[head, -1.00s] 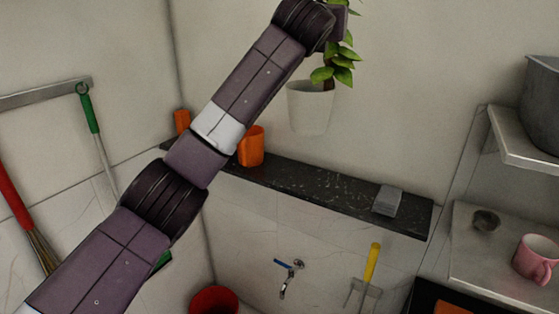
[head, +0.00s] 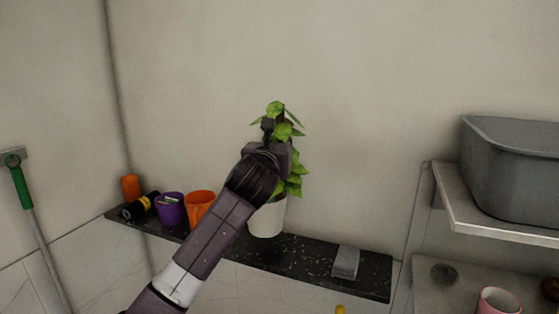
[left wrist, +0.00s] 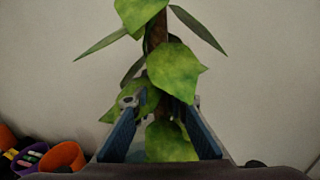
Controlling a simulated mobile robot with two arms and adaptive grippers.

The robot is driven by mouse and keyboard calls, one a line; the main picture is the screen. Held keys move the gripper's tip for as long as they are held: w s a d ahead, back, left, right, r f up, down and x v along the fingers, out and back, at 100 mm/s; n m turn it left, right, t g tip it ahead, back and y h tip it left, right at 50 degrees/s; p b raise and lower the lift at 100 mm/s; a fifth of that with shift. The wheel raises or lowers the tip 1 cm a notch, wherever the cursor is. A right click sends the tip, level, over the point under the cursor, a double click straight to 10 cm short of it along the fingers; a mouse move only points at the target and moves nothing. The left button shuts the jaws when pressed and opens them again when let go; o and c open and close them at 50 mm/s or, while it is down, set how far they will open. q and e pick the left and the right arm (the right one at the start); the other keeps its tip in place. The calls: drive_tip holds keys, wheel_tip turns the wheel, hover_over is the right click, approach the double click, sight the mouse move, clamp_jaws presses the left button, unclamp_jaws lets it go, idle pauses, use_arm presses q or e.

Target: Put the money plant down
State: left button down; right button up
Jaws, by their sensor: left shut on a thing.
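The money plant has green leaves (head: 294,187) and a white pot (head: 267,220). Its pot stands upright at the dark speckled shelf (head: 312,257), right of the orange cup. The pot's base overlaps the shelf in the head view; I cannot tell whether it touches. My left gripper (head: 268,135) is at the plant's upper part, its arm partly hiding leaves and pot. In the left wrist view, the blue fingers (left wrist: 160,128) are on both sides of the brown stem (left wrist: 158,32) among the leaves, shut on the plant. My right gripper is not in view.
Left on the shelf are an orange cylinder (head: 131,188), a black-and-yellow item (head: 139,207), a purple cup (head: 170,209) and an orange cup (head: 200,206). A grey block (head: 346,262) lies to the right. A grey bin (head: 515,175) stands on a side shelf.

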use_arm(q)
wheel_tip(320, 180, down, 6)
drive_tip(key=shift+s+r+p, duration=0.15)
drive_tip(key=shift+r+p, duration=0.05)
drive_tip(key=shift+p, duration=0.5)
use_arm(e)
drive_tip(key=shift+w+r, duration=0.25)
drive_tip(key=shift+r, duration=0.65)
use_arm(q)
drive_tip(key=c, duration=2)
unclamp_jaws()
drive_tip(key=shift+f, duration=0.3)
drive_tip(key=shift+o, duration=0.6)
drive_tip(key=shift+s, duration=0.1)
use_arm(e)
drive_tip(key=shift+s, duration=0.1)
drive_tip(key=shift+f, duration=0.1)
